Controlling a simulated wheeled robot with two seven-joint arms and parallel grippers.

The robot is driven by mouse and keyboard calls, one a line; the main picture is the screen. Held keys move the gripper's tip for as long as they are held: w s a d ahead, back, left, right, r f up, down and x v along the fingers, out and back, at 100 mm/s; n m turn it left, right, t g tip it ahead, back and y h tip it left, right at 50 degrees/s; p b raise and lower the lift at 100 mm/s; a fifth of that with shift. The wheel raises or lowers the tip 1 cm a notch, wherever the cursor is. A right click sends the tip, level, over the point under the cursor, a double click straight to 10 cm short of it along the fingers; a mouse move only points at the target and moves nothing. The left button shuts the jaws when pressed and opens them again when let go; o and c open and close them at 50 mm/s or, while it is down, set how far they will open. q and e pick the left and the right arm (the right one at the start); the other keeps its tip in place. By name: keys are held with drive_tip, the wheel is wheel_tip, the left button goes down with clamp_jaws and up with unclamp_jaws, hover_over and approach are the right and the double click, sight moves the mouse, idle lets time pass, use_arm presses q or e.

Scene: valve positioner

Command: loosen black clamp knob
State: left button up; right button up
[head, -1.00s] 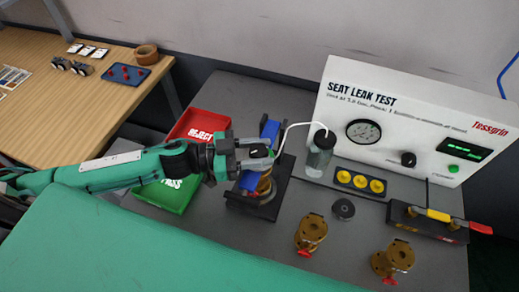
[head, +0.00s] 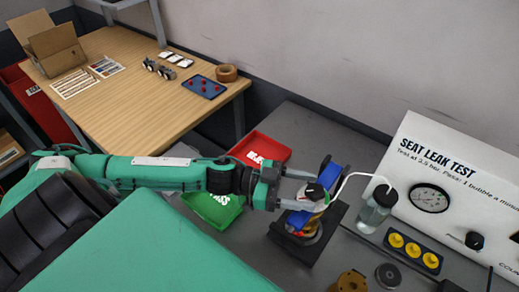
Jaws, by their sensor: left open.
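The black clamp knob (head: 315,190) sits on top of the blue-and-black clamp fixture, above a brass valve body (head: 304,224). The fixture stands on a dark base plate (head: 290,246) on the grey bench. My left gripper (head: 309,191) reaches in from the left with its jaws open. Its two fingers lie on either side of the knob, one behind and one in front. I cannot tell whether either finger touches it. A white tube runs from the fixture to a clear bottle (head: 374,213). My right gripper is not in view.
The red reject tray (head: 264,148) and green pass tray (head: 214,209) lie behind and below my left arm. The seat leak test panel (head: 445,185) stands at right, with a yellow-capped holder (head: 412,252) before it. A wooden table (head: 130,90) is at back left.

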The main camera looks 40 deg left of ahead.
use_arm(q)
drive_tip(key=v, duration=1.1)
drive_tip(key=shift+b, duration=0.35)
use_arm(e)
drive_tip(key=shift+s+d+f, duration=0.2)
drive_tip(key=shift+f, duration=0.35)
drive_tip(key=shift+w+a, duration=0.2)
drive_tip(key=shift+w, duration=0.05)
